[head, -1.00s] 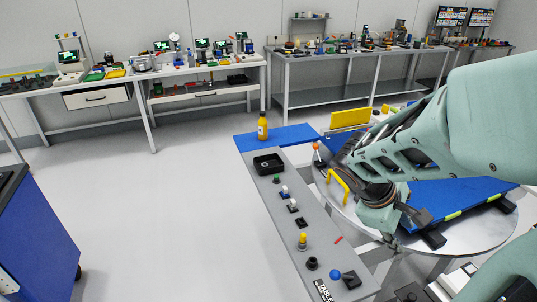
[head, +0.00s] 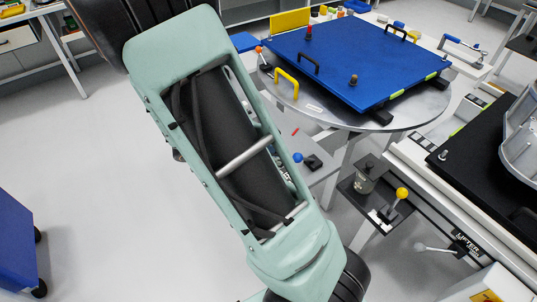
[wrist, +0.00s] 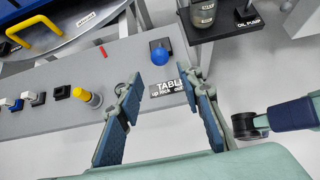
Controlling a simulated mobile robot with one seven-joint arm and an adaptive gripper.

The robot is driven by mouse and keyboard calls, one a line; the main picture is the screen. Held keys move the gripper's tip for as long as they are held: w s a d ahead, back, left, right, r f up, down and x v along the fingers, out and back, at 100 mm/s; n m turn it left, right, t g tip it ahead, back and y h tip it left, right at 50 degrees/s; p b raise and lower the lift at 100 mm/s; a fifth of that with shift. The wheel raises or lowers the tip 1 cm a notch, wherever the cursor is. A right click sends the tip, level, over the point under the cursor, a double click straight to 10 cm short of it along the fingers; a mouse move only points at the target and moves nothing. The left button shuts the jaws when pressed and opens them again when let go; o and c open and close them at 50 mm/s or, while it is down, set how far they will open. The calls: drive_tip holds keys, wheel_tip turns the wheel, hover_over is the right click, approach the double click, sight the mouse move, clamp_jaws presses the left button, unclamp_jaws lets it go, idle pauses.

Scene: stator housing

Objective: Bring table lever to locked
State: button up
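The table lever has a blue ball knob (wrist: 165,53) on a small black base at the end of a grey panel (wrist: 75,75). A label (wrist: 171,87) on the panel beside it reads "TABLE" with "up", "lock" and a partly hidden word. In the head view the blue knob (head: 297,157) shows just right of my arm. My gripper (wrist: 162,79) is open and empty. The knob appears between and just beyond its fingertips in the wrist view, apart from them. In the head view my gripper is hidden behind my arm.
A yellow knob (wrist: 82,94) and several small switches line the panel. The round table (head: 425,112) carries a blue plate (head: 355,60) with handles. A lifter lever (head: 430,247) sits lower right.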

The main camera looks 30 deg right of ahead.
sight(294, 157)
drive_tip(key=shift+b+x, duration=3)
drive_tip(key=shift+x, duration=1.1)
drive_tip(key=shift+a+r, duration=0.1)
drive_tip(key=shift+r, duration=0.05)
drive_tip(key=shift+d+f, duration=0.2)
drive_tip(key=shift+d, duration=0.05)
drive_tip(key=shift+c, duration=0.6)
